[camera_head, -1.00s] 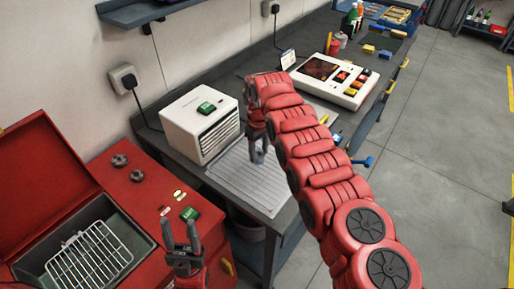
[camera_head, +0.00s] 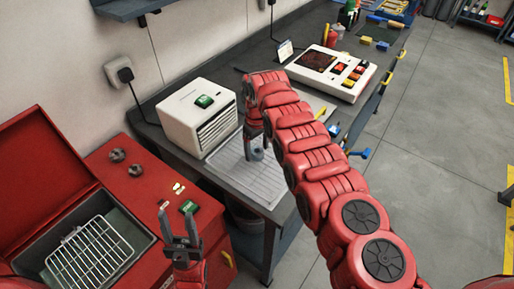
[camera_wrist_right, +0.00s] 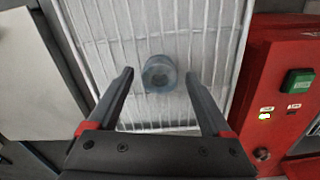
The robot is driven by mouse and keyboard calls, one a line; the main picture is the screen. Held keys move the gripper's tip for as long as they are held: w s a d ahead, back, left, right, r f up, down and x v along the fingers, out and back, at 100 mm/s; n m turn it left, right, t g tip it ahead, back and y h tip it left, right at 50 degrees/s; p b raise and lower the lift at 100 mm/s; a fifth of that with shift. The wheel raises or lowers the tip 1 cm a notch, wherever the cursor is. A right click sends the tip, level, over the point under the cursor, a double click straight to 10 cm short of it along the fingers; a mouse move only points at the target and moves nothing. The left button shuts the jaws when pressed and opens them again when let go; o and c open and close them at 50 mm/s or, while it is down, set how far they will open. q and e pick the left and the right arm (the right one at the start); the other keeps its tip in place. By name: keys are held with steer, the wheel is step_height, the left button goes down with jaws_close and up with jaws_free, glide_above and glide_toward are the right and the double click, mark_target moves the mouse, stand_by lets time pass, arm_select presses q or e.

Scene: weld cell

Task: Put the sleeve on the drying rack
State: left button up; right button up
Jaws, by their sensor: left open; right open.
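The drying rack (camera_head: 250,187) is a pale ribbed grid lying on the grey bench; its white wires fill the middle of the right wrist view (camera_wrist_right: 205,35). The sleeve (camera_wrist_right: 160,74), a short grey-blue ring, shows against the rack there and appears to stand on it. My right gripper (camera_wrist_right: 160,80) is open, its fingers to either side of the sleeve with gaps on both sides. In the head view my right gripper (camera_head: 255,150) points down over the rack. My left gripper (camera_head: 178,216) is open and empty in front of the red cabinet.
A white box with a vented front (camera_head: 198,116) stands on the bench beside the rack. The red cabinet (camera_head: 140,195) has an open lid and a wire basket (camera_head: 90,255). A white control panel (camera_head: 332,72) stands further back on the bench.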

mark_target(257, 150)
steer(key=shift+r, duration=0.25)
steer(key=shift+w+r, duration=0.1)
steer(key=shift+r, duration=0.25)
step_height(257, 150, up, 7)
steer(key=shift+b, duration=0.95)
steer(key=shift+r+p, duration=0.35)
steer(key=shift+r, duration=1.65)
